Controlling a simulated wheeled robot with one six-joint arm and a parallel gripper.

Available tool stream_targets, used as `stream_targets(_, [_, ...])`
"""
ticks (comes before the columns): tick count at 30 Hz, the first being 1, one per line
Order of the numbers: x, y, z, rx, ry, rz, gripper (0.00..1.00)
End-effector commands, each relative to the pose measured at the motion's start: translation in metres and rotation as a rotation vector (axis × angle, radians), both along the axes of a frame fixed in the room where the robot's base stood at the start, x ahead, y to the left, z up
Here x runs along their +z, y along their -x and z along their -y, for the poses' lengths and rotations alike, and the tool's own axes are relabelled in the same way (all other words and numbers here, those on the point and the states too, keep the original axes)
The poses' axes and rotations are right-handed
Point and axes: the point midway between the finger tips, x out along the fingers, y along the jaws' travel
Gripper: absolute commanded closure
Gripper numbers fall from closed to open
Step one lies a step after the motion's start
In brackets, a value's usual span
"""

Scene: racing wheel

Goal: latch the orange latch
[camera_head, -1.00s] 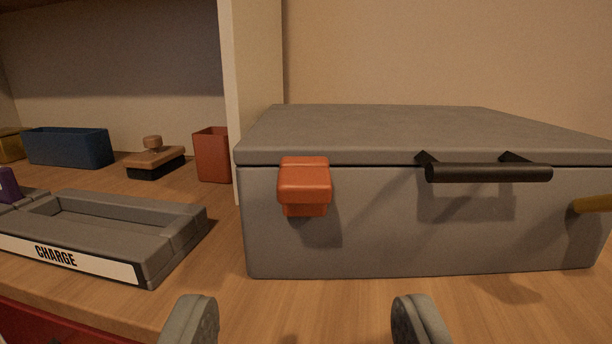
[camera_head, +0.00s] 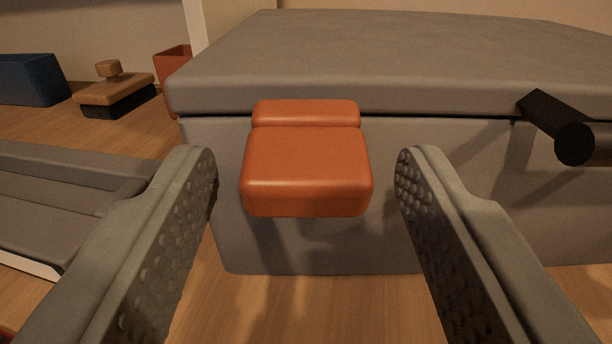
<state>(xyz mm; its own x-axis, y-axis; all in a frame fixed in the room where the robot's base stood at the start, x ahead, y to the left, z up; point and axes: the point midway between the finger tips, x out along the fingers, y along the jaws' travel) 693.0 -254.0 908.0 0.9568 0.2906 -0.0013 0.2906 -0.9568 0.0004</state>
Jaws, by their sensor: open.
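The orange latch (camera_head: 307,170) is on the front of a grey case (camera_head: 380,55), near its left end. Its upper part lies at the lid's edge and its larger lower part sticks out over the case front. The lid lies down on the case. My gripper (camera_head: 307,170) is open and empty, with one grey dimpled finger on each side of the latch. Both fingertips look apart from the latch. I cannot tell whether the latch is fastened.
A black bar handle (camera_head: 575,140) sticks out of the case front at right. A grey tray (camera_head: 70,190) lies at left. Bare wood shows below the case.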

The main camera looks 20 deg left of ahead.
Motion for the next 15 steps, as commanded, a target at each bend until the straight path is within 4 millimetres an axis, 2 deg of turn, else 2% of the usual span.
stream_targets(2, [0.0000, 0.0002, 0.0001, 0.000, 0.000, 0.000, 0.47])
stream_targets(3, [-0.0001, 0.0002, 0.0002, 0.000, 0.000, 0.000, 0.51])
stream_targets(9, [-0.0001, 0.0003, 0.0002, 0.000, 0.000, 0.000, 0.90])
stream_targets(15, [0.0014, -0.0005, -0.0009, 0.004, 0.007, -0.021, 0.92])
